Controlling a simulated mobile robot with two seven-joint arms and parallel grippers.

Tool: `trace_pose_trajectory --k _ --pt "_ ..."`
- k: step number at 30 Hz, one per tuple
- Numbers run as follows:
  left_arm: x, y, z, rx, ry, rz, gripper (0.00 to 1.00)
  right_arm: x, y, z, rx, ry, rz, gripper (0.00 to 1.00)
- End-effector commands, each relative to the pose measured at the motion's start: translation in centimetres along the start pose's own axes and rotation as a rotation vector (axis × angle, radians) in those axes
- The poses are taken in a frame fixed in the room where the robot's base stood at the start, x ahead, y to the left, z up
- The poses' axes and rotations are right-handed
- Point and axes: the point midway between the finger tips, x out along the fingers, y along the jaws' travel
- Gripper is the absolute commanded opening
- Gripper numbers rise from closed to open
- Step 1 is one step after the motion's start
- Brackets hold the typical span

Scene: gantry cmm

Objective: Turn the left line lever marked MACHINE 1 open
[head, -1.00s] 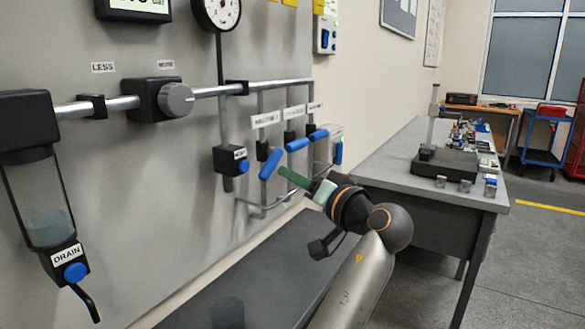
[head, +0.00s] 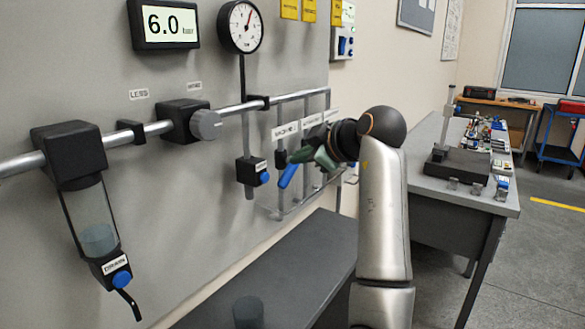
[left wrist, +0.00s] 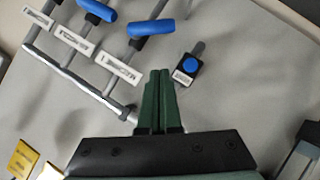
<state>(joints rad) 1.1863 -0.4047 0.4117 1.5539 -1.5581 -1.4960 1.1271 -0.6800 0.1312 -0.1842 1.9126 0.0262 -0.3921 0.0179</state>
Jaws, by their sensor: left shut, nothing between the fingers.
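The MACHINE 1 lever is the leftmost blue handle (head: 288,175) on the wall pipes, slanting down to the left in the head view. Its white label (head: 285,130) is above it; the print is too small to read surely. In the left wrist view the lever (left wrist: 152,27) lies ahead of the fingers, apart from them, by its label (left wrist: 118,68). My left gripper (head: 300,156) has green fingers, pressed together and empty in the left wrist view (left wrist: 160,75). In the head view it overlaps the lever's upper end; contact cannot be told. My right gripper is not in view.
A black block with a blue button (head: 252,171) is left of the lever. More blue levers (left wrist: 97,10) are on the neighbouring lines. A regulator knob (head: 205,125) and a drain bowl (head: 97,225) are further left. A dark bench top (head: 285,270) lies below.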

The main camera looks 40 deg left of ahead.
Motion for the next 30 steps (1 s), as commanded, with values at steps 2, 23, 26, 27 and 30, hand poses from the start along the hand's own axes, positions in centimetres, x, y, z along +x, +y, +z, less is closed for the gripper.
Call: trace_pose_trajectory --k 2,23,26,27,30 --pt "1.8 0.0 -0.1 0.002 0.001 -0.003 0.0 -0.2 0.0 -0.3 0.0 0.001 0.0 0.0" --pt "8.7 0.0 2.9 0.003 0.001 0.002 0.0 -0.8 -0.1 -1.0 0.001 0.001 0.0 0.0" --pt "8.7 0.0 2.9 0.003 0.001 0.002 0.0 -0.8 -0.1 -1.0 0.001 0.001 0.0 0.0" --pt "8.7 0.0 2.8 0.003 0.001 0.002 0.0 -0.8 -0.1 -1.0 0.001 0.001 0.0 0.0" --pt "8.7 0.0 2.8 0.002 0.001 0.002 0.0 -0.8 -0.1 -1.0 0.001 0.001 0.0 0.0"
